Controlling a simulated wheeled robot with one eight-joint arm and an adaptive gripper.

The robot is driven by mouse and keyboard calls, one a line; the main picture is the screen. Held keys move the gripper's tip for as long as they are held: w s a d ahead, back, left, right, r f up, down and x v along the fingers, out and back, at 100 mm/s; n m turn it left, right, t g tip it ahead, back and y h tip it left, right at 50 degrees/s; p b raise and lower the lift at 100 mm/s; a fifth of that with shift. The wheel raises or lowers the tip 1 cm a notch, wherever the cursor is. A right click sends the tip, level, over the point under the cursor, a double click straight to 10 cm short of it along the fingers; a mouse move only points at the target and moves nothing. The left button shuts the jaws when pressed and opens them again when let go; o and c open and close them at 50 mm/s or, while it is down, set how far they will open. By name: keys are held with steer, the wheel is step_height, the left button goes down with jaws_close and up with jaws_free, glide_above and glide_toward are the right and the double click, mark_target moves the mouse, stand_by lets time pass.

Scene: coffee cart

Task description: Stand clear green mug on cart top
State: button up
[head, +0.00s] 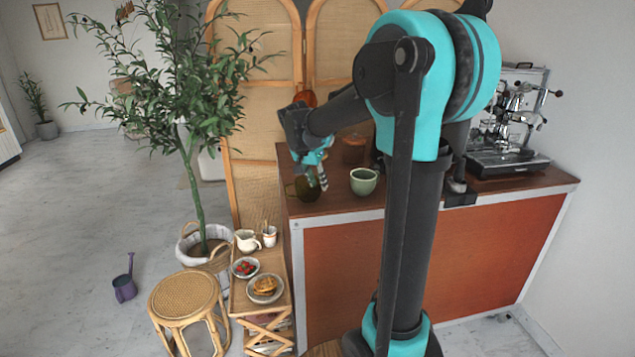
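The clear green mug (304,190), dark olive and see-through, is at the left end of the brown cart top (345,203). Its handle appears on its left side. I cannot tell whether its base rests flat on the cart top. My gripper (318,181) points down at the mug, with its fingers overlapping the mug's right side in the picture. The fingers are small here, and I cannot tell whether they are open or closed on the mug's wall.
A pale green opaque cup (364,181) stands just right of my gripper. An espresso machine (507,125) stands at the cart's right end. Left of the cart, a low rattan shelf (281,301) holds plates, a pitcher (247,240) and a small cup. My arm hides part of the cart.

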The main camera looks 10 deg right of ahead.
steer(key=v, duration=1.2)
steer(key=s+d+f+n+y, duration=0.1)
steer(key=s+f+n, duration=0.3)
steer(key=s+f, duration=0.8)
steer(key=s+d+f+n+t+y, duration=0.1)
steer(key=s+d+f+n, duration=0.3)
steer(key=s+f, duration=0.8)
step_height(320, 180, down, 3)
steer(key=shift+r+y, duration=0.1)
steer(key=shift+y, duration=0.6)
